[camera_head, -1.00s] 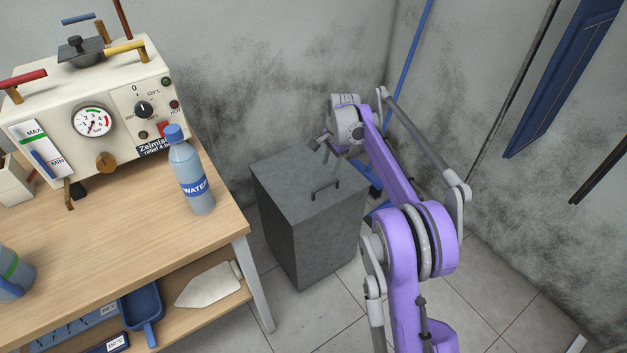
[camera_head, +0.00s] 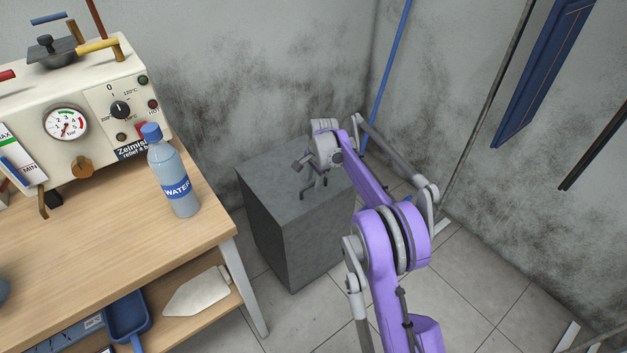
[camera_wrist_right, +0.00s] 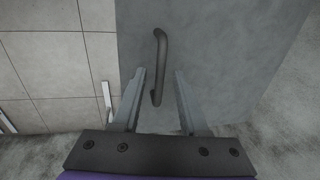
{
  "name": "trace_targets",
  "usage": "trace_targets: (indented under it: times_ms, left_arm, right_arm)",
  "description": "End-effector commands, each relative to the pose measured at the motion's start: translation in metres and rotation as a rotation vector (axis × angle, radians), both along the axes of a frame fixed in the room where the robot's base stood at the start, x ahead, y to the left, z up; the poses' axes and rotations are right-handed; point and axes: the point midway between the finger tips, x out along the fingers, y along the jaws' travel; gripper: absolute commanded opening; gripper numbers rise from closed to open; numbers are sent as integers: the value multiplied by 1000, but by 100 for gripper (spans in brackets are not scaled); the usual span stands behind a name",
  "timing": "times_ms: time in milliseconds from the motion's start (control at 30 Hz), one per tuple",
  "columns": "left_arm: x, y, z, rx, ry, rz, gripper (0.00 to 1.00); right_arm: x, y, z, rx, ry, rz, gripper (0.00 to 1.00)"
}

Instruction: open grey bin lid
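The grey bin (camera_head: 290,235) stands on the floor right of the table, its flat lid (camera_head: 270,178) closed. A dark bar handle (camera_head: 304,194) is on the lid, partly covered by my right gripper (camera_head: 314,172) in the head view. In the right wrist view the handle (camera_wrist_right: 161,55) runs lengthwise, and its near end shows between the fingers of my open right gripper (camera_wrist_right: 160,73). The gripper is empty and close above the handle; I cannot tell whether they touch. My left gripper is out of view.
The wooden table (camera_head: 120,245) with a water bottle (camera_head: 172,175) and a cream machine (camera_head: 85,115) stands left of the bin. Walls close off the corner behind. A blue pole (camera_head: 388,75) rises behind my right arm. Tiled floor lies open at the front right.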

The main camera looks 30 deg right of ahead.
Motion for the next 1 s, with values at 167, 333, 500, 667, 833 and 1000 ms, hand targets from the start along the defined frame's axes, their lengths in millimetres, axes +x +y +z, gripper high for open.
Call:
trace_targets:
  times_ms: [167, 333, 500, 667, 833, 1000]
  left_arm:
    - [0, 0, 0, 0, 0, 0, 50]
    - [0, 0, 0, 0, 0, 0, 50]
    - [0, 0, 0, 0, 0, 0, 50]
    - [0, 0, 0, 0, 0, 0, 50]
    - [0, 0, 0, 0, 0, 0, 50]
    - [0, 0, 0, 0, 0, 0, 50]
  right_arm:
    - [0, 0, 0, 0, 0, 0, 9]
    - [0, 0, 0, 0, 0, 0, 0]
    - [0, 0, 0, 0, 0, 0, 0]
    - [0, 0, 0, 0, 0, 0, 0]
    - [0, 0, 0, 0, 0, 0, 0]
    - [0, 0, 0, 0, 0, 0, 0]
